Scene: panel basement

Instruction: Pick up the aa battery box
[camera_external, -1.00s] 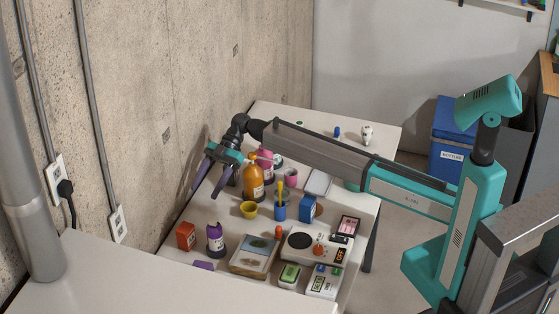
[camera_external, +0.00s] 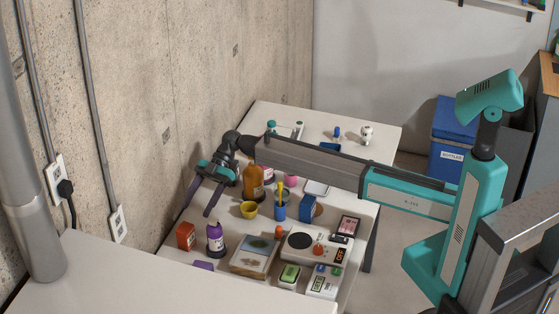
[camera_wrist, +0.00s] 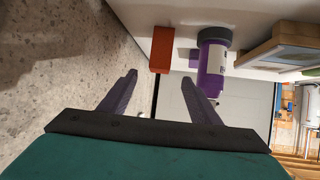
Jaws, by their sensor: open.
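A small orange-red box (camera_external: 186,236) stands near the left edge of the table, beside the wall; its label is too small to read, so I cannot confirm that it is the aa battery box. It also shows in the wrist view (camera_wrist: 163,50), just beyond my fingertips and roughly between them. My gripper (camera_external: 199,206) is open and empty, with its purple fingers pointing down, above and slightly right of the box in the external view. The open fingers also show in the wrist view (camera_wrist: 159,79), apart from the box.
A purple bottle (camera_external: 215,239) stands close to the right of the orange-red box, and also shows in the wrist view (camera_wrist: 212,58). A yellow bowl (camera_external: 248,209), an orange bottle (camera_external: 253,181) and a framed picture (camera_external: 254,256) are farther right. The concrete wall (camera_external: 150,110) is close on the left.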

